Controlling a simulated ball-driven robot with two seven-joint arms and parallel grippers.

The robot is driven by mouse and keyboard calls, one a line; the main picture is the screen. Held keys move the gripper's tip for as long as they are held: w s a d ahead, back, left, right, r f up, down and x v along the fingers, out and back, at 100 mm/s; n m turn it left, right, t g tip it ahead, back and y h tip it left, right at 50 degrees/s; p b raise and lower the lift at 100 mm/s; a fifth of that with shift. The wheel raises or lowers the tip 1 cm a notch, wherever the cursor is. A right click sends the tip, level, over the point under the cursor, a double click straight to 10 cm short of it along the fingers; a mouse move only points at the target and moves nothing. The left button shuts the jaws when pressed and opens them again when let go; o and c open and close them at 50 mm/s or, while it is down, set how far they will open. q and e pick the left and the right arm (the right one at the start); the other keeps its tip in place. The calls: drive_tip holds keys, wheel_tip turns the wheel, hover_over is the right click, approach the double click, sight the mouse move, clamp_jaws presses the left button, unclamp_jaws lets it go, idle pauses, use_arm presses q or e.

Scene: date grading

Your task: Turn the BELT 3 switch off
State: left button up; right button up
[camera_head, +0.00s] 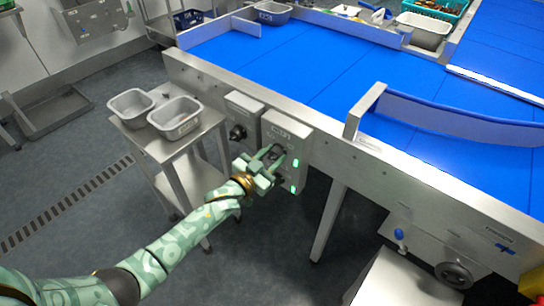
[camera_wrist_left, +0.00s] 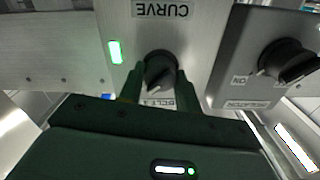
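A grey control box headed CURVE (camera_wrist_left: 163,10) is fixed to the conveyor's side; it also shows in the head view (camera_head: 287,130). It carries a black rotary knob (camera_wrist_left: 160,70) with a small label below it, upside down and partly hidden, seeming to begin with BELT. A green lamp (camera_wrist_left: 115,52) is lit beside the knob. In the head view two green lamps (camera_head: 295,163) glow on the box. My left gripper (camera_head: 268,160) is at the box, its fingers (camera_wrist_left: 160,88) on either side of the knob, apparently open; contact is unclear. My right gripper is not in view.
A neighbouring box has another black knob (camera_wrist_left: 287,60) marked ON and ISOLATOR; it also shows in the head view (camera_head: 238,132). A steel stand (camera_head: 165,147) with two grey tubs (camera_head: 175,118) is left of it. The blue belt (camera_head: 300,62) lies behind.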

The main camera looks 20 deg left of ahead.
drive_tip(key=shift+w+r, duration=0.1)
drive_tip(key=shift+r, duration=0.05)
use_arm(q)
drive_tip(key=n+p, duration=0.2)
drive_tip(key=n, duration=0.2)
drive_tip(key=shift+r, duration=0.1)
drive_tip(key=n+p, duration=0.1)
drive_tip(key=n, duration=0.1)
drive_tip(key=shift+a+n, duration=0.1)
drive_tip(key=shift+n, duration=0.3)
drive_tip(key=n, duration=0.2)
drive_tip(key=shift+n, duration=0.3)
drive_tip(key=n, duration=0.4)
drive_tip(key=shift+f, duration=0.25)
drive_tip(key=shift+n, duration=2.2)
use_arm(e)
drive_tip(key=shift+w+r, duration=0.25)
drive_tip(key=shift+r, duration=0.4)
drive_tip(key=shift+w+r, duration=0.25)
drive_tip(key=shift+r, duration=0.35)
use_arm(q)
drive_tip(key=o, duration=1)
